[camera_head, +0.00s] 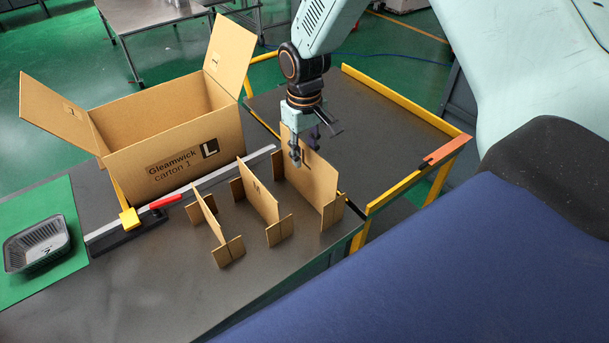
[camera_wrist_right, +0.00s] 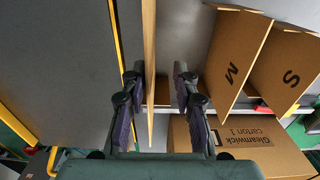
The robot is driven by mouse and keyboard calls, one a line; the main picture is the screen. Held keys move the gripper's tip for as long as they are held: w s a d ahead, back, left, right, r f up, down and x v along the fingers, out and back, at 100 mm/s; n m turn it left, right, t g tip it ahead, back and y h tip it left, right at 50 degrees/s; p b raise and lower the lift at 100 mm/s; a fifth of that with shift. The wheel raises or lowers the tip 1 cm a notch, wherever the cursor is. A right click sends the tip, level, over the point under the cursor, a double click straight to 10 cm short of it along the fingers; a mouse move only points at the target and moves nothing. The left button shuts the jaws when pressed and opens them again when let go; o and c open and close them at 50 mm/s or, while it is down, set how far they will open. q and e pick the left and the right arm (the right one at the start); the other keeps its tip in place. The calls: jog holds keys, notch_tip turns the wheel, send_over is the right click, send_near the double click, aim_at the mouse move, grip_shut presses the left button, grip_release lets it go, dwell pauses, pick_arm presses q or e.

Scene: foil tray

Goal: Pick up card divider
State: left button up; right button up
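Three brown card dividers stand upright on the dark table. The largest, marked L (camera_head: 316,186), is at the right. The middle one, marked M (camera_head: 259,196), and the smallest, marked S (camera_head: 208,217), stand to its left. My right gripper (camera_head: 305,149) points down at the top edge of the L divider. In the right wrist view its open fingers (camera_wrist_right: 158,90) straddle the L divider (camera_wrist_right: 149,50), seen edge-on, with gaps showing beside it. The M divider (camera_wrist_right: 232,60) and S divider (camera_wrist_right: 283,65) are to the right there. My left gripper is not in view.
An open carton labelled "Gleamwick carton 1" (camera_head: 195,140) stands behind the dividers. A metal rail (camera_head: 140,217) with a red handle (camera_head: 165,201) lies before it. A dark tray (camera_head: 36,245) rests on a green mat at left. A yellow-edged cart (camera_head: 385,140) adjoins the table at right.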

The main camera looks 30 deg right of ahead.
aim_at(307, 171)
jog(key=f, duration=0.2)
jog(key=w+d+f, duration=0.1)
jog(key=f, duration=0.1)
jog(key=f+p, duration=0.1)
jog(key=f, duration=0.1)
jog(key=shift+w+d+f, duration=0.15)
jog(key=shift+d+f, duration=0.1)
jog(key=shift+d, duration=0.05)
jog(key=shift+s+a+f, duration=0.15)
jog(key=shift+s, duration=0.05)
jog(key=shift+s+a+r, duration=0.2)
jog(key=shift+s+a, duration=0.05)
jog(key=shift+s, duration=0.15)
jog(key=shift+w+d+f, duration=0.35)
jog(key=shift+w+f, duration=0.1)
jog(key=shift+w, duration=0.1)
jog(key=c, duration=0.4)
jog(key=shift+s, duration=0.1)
jog(key=shift+c, duration=0.7)
jog(key=shift+s+a+r, duration=0.3)
jog(key=shift+s+r, duration=0.05)
grip_shut()
jog(key=shift+w, duration=0.1)
